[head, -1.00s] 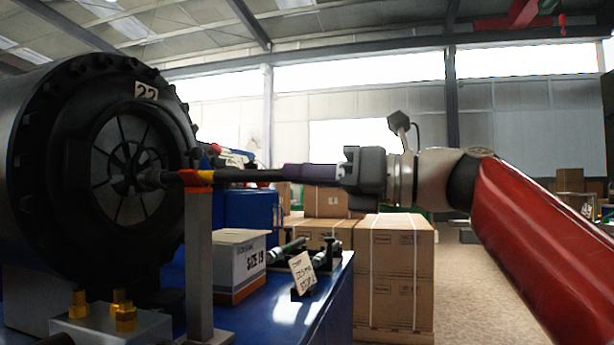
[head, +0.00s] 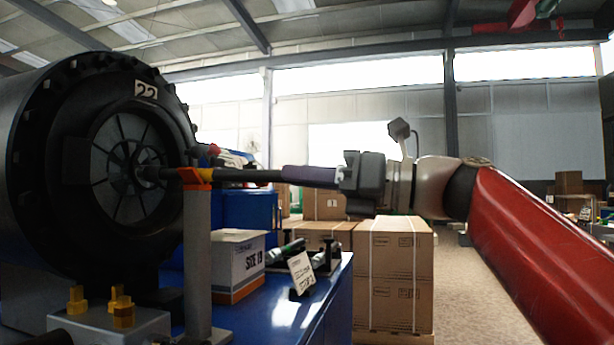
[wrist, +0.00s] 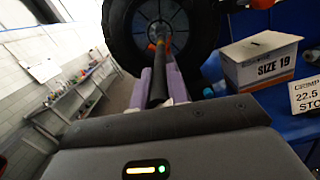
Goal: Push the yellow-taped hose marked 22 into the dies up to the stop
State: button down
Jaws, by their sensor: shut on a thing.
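The black hose (head: 245,176) runs level from my gripper to the crimper, across an orange rest (head: 196,176) on a grey post. A yellow band shows at this rest, but I cannot tell tape from rest there. Its left end is at the middle opening of the dies (head: 118,190); how deep it sits is hidden. The crimper bears a plate marked 22 (head: 146,91). My gripper (head: 308,176) is shut on the hose with its purple fingers. The hose (wrist: 160,65) runs forward between the fingers in the wrist view, toward the dies (wrist: 152,20).
A blue bench (head: 310,315) carries a carton marked SIZE 19 (wrist: 262,62), a small sign (head: 301,272) and dark fittings. Brass-coloured fittings (head: 123,312) stand on a grey block at the front left. Stacked cartons (head: 393,275) stand behind the bench.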

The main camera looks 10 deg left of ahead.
aim_at(251, 177)
jog(key=shift+w+a+p, duration=0.15)
jog(key=shift+a+p, duration=0.8)
jog(key=shift+a, duration=1.1)
jog(key=shift+w+a+p, duration=0.15)
jog(key=shift+a+p, duration=0.75)
jog(key=shift+a, duration=1.15)
jog(key=shift+d+r+p, duration=0.1)
jog(key=shift+r+p, duration=0.8)
jog(key=shift+p, duration=0.6)
jog(key=shift+c, duration=0.4)
grip_release()
jog(key=shift+f, duration=0.1)
jog(key=shift+d, duration=0.15)
jog(key=shift+s+d+f, duration=0.1)
jog(key=shift+s+d, duration=0.05)
jog(key=shift+d, duration=1.55)
jog(key=shift+s+d+f, duration=0.1)
jog(key=shift+d, duration=1.55)
